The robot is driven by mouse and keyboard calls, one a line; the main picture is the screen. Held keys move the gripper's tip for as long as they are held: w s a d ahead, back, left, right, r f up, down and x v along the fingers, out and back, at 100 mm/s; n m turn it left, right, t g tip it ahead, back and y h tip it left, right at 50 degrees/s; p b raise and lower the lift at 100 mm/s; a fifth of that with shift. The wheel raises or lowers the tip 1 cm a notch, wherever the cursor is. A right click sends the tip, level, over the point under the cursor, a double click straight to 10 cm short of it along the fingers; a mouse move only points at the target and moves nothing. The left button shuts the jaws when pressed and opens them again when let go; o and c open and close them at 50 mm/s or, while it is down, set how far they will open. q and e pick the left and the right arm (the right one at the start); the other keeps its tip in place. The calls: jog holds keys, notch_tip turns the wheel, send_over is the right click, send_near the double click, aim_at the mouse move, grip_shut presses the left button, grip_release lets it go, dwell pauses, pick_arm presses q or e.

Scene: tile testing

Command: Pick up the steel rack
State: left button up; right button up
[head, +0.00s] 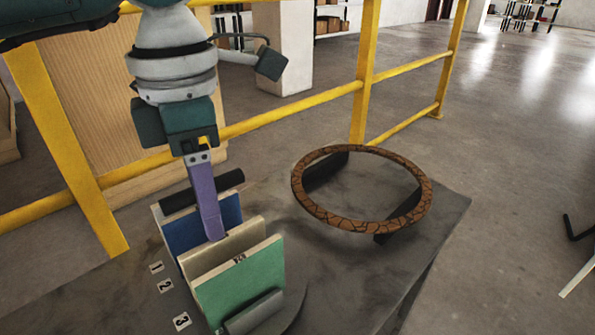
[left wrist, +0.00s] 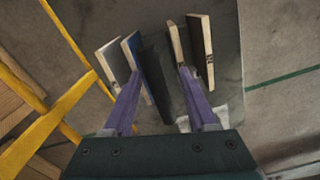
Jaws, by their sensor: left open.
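The steel rack is not plain to single out; I take it to be the dark holder (left wrist: 160,82) between the upright panels in the left wrist view. A blue panel (head: 188,236), a beige panel (head: 222,247) and a green panel (head: 240,284) stand upright in a row on the grey table. My left gripper (head: 212,236) points down among them, its purple fingers partly hidden by the beige panel. In the left wrist view the fingers (left wrist: 158,82) are apart, with the dark holder between their tips; contact cannot be told. My right gripper is not in view.
A brown cracked-pattern ring (head: 363,219) rests on black supports to the right on the table (head: 340,275). Number labels (head: 165,286) lie left of the panels. A yellow railing (head: 290,117) runs behind the table.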

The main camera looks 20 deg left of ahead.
pick_arm(q)
grip_shut()
dwell(0.4)
jog(key=shift+w+r, duration=0.1)
dwell(0.9)
